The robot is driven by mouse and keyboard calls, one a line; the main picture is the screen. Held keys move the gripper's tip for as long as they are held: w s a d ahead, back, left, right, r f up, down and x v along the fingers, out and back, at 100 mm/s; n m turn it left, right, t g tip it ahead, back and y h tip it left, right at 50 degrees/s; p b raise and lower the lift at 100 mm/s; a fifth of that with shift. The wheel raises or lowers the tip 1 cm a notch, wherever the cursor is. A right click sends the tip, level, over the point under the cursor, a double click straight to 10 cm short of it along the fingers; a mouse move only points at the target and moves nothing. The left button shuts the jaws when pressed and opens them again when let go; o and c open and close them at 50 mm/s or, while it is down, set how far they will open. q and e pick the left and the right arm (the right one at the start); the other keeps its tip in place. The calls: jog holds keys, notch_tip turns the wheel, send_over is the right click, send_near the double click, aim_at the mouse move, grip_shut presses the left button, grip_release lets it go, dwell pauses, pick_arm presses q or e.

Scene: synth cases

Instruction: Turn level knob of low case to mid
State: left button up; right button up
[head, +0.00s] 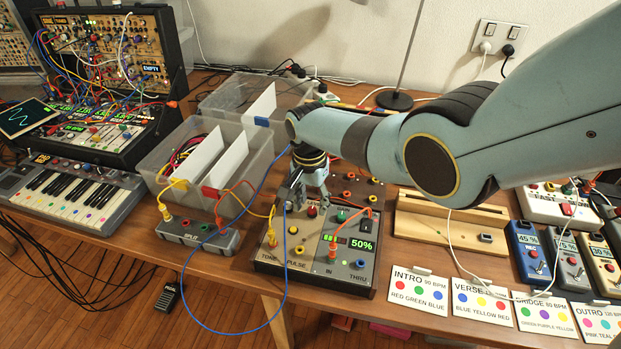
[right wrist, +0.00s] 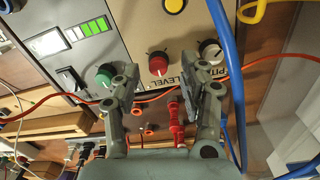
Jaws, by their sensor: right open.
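In the right wrist view the red knob (right wrist: 158,65) stands beside the printed word LEVEL, between a green knob (right wrist: 105,75) and a white knob (right wrist: 211,51). I cannot read its pointer's setting. My right gripper (head: 310,194) is open and empty just above the knob; in the wrist view its fingertips (right wrist: 160,82) stand either side of it, apparently not touching. My left gripper is out of view.
Yellow, red and blue cables run around the case, and a red cable (right wrist: 262,57) crosses near my fingers in the wrist view. A smaller grey box (head: 196,233) stands left. A wooden stand (head: 440,240) and paper cards (head: 418,290) lie right.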

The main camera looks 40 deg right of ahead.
aim_at(310, 208)
notch_tip(310, 208, up, 10)
jog(key=shift+r, duration=0.25)
jog(key=shift+a, duration=0.1)
dwell(0.5)
